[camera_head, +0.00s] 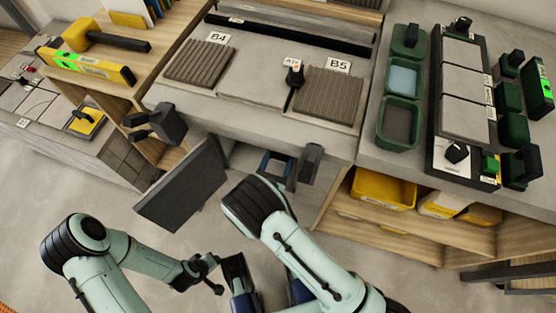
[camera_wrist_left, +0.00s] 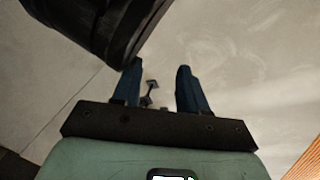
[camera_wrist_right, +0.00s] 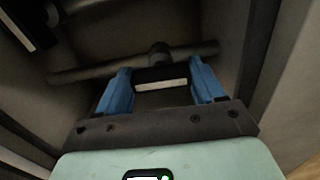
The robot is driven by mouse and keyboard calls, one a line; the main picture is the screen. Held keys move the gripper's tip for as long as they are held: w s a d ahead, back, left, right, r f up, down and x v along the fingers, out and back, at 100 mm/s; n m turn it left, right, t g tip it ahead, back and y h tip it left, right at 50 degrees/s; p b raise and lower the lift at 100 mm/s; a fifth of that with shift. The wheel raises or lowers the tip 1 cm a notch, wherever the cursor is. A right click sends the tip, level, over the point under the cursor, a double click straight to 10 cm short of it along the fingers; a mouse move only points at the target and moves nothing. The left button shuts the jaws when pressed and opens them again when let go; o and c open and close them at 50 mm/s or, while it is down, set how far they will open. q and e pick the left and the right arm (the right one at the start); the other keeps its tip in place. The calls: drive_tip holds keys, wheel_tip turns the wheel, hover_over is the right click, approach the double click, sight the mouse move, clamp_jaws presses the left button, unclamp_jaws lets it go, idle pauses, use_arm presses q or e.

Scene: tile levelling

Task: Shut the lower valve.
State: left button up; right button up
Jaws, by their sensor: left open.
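In the right wrist view a horizontal pipe (camera_wrist_right: 88,71) runs across the dark cabinet under the counter. A dark valve handle (camera_wrist_right: 160,76) with a pale strip sits on it. Whether this is the lower valve does not show. My right gripper (camera_wrist_right: 162,68) has its blue fingers apart, one on each side of the handle; whether they press on it is unclear. In the head view my right gripper (camera_head: 276,165) is at the cabinet opening, its valve hidden. My left gripper (camera_wrist_left: 158,68) is open and empty above the floor, away from the cabinet.
An open dark cabinet door (camera_head: 183,187) stands left of the opening. The counter (camera_head: 255,118) lies above it, with ribbed tiles marked B4 (camera_head: 200,66) and B5 (camera_head: 328,96). A yellow bin (camera_head: 383,190) sits on the shelf to the right. The floor at left is clear.

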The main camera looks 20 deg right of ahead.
drive_tip(key=shift+m, duration=0.3)
drive_tip(key=shift+c, duration=0.3)
drive_tip(key=shift+m, duration=0.9)
drive_tip(key=m, duration=0.2)
drive_tip(key=shift+d+m+p, duration=0.1)
drive_tip(key=shift+m+p, duration=0.2)
drive_tip(key=m, duration=0.2)
drive_tip(key=shift+s+f+m, duration=0.1)
drive_tip(key=shift+m, duration=0.3)
drive_tip(key=m, duration=0.2)
drive_tip(key=shift+m, duration=0.3)
drive_tip(key=m, duration=0.3)
drive_tip(key=shift+f+m, duration=0.1)
drive_tip(key=shift+m, duration=0.2)
drive_tip(key=shift+f+m, duration=0.1)
drive_tip(key=shift+m, duration=1.1)
use_arm(q)
drive_tip(key=shift+b, duration=0.3)
